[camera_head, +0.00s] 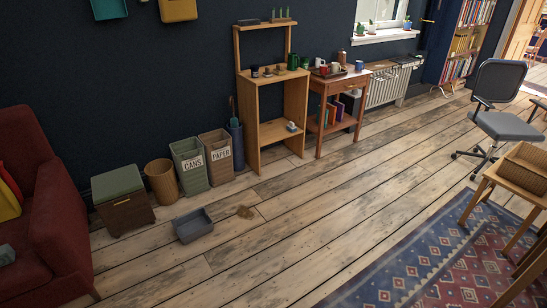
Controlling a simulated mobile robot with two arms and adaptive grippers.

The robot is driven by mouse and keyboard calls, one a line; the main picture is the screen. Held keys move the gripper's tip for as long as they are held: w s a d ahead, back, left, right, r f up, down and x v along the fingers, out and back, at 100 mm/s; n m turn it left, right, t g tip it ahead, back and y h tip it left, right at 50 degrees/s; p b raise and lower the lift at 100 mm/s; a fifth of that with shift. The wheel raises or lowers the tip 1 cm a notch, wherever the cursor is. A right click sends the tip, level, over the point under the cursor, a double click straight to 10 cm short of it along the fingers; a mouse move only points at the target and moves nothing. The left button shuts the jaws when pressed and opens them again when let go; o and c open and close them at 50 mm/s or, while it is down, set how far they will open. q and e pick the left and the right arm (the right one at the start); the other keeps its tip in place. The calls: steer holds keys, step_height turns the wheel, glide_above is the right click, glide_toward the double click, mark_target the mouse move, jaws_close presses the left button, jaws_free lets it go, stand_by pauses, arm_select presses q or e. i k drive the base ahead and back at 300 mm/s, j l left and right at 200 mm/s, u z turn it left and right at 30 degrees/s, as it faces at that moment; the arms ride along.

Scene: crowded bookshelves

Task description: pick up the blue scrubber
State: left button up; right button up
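I cannot make out a blue scrubber for certain in the head view. A small pale, bluish-white object (291,127) lies on the lower shelf of the wooden shelf unit (263,131); it is too small to identify. A teal item (6,254) lies on the red sofa (38,205) at the left edge, partly cut off. Neither of my grippers is in view.
Bins labelled CANS (190,165) and PAPER (216,155), a wicker basket (162,181) and a lidded box (123,200) line the wall. A grey-blue tray (194,226) lies on the floor. An office chair (503,112) stands right.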

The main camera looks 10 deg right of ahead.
mark_target(292, 128)
steer(key=i+l+z, duration=0.4)
steer(key=i, duration=0.55)
steer(key=i+z, duration=0.4)
steer(key=i, duration=0.55)
